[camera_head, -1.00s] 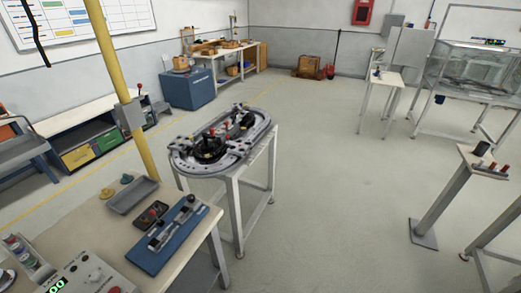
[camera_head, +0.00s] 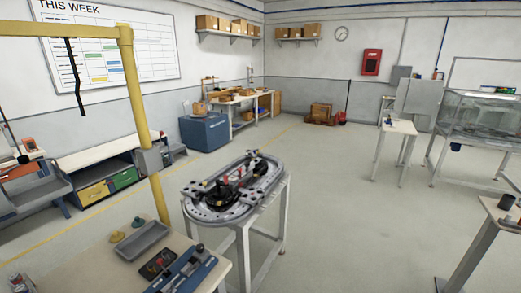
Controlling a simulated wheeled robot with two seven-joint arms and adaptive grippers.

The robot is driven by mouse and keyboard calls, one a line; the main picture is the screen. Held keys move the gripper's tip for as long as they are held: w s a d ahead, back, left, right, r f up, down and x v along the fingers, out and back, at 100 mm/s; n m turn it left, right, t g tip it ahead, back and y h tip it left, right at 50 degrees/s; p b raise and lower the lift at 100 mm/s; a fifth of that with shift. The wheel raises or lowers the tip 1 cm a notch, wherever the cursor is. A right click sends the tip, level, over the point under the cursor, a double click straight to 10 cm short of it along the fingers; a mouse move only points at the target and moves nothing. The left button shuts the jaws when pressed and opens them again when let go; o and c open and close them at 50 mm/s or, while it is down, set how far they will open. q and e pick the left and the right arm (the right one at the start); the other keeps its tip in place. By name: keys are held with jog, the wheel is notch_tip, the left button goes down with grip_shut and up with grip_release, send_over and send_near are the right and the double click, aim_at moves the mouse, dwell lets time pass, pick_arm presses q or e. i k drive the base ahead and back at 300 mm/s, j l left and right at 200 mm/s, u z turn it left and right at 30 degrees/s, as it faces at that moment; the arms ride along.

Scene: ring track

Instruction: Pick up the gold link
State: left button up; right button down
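The grey oval ring track (camera_head: 207,215) stands on a white-legged stand in the middle of the head view. Black, red and small yellowish parts sit on it, too small to make out. I cannot pick out the gold link with certainty. A small yellow piece (camera_head: 117,236) lies on the near workbench (camera_head: 90,268) at lower left, beside a grey tray (camera_head: 142,241); its shape is unclear. Neither of my grippers is in view.
A yellow post (camera_head: 147,159) rises behind the near bench. A blue tool holder (camera_head: 186,272) lies at the bench's right end. A white side table (camera_head: 397,128) and a glass tank (camera_head: 487,120) stand at right. Open floor (camera_head: 345,215) lies right of the track.

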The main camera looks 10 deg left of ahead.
aim_at(151, 268)
jog(key=u, duration=1.35)
